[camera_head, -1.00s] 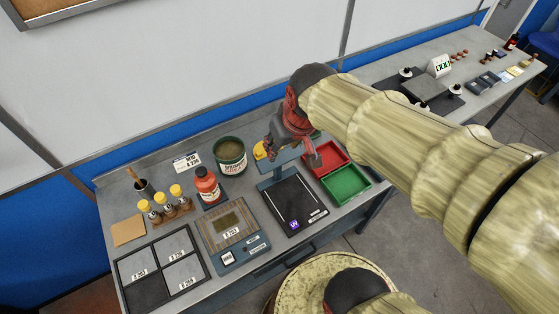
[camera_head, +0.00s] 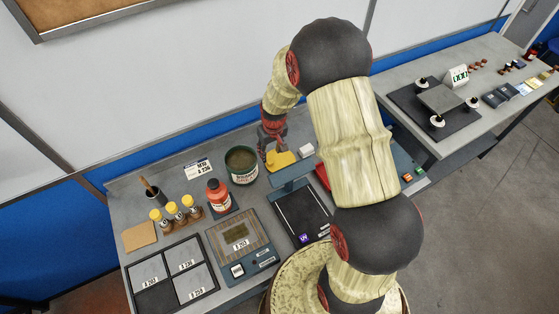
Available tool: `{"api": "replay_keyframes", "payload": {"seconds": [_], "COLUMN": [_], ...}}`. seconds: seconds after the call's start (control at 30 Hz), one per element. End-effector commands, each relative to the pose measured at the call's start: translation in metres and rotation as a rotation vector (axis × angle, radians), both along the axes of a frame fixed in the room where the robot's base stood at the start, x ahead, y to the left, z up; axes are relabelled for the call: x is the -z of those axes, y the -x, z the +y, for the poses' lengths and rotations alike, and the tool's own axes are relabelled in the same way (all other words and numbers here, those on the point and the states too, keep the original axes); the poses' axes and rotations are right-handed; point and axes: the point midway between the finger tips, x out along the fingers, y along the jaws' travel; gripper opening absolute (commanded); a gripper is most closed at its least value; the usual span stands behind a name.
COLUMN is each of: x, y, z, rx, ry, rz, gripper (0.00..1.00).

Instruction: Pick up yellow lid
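A yellow object (camera_head: 281,161), which looks like the yellow lid, lies at the back of the near bench, right of the dark green jar (camera_head: 242,165). My gripper (camera_head: 270,155) points down at its left and back side, very near it. The red fingers are small and partly overlap the yellow object. I cannot tell whether they touch it or how far apart they are. Several brown vials with yellow caps (camera_head: 173,209) stand in a row at the left.
A red bottle (camera_head: 217,195) stands in front of the jar. A wooden-topped device (camera_head: 240,237), a black panel (camera_head: 302,215) and a sectioned black tray (camera_head: 155,299) lie along the front. My arm hides much of the red bin (camera_head: 322,175). A second bench (camera_head: 405,78) stands at right.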

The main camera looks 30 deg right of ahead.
Motion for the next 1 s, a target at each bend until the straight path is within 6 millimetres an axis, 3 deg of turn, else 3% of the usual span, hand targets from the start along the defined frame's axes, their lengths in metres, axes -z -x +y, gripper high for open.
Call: {"api": "replay_keyframes", "payload": {"seconds": [0.43, 0.7, 1.0], "x": [0.041, 0.077, 0.079], "y": [-0.004, -0.009, -0.01], "z": [-0.001, -0.002, -0.002], "rx": [0.0, -0.001, -0.001], "ry": [-0.001, 0.0, 0.0], "rz": [0.003, 0.003, 0.001], "gripper": [0.39, 0.39, 0.37]}}
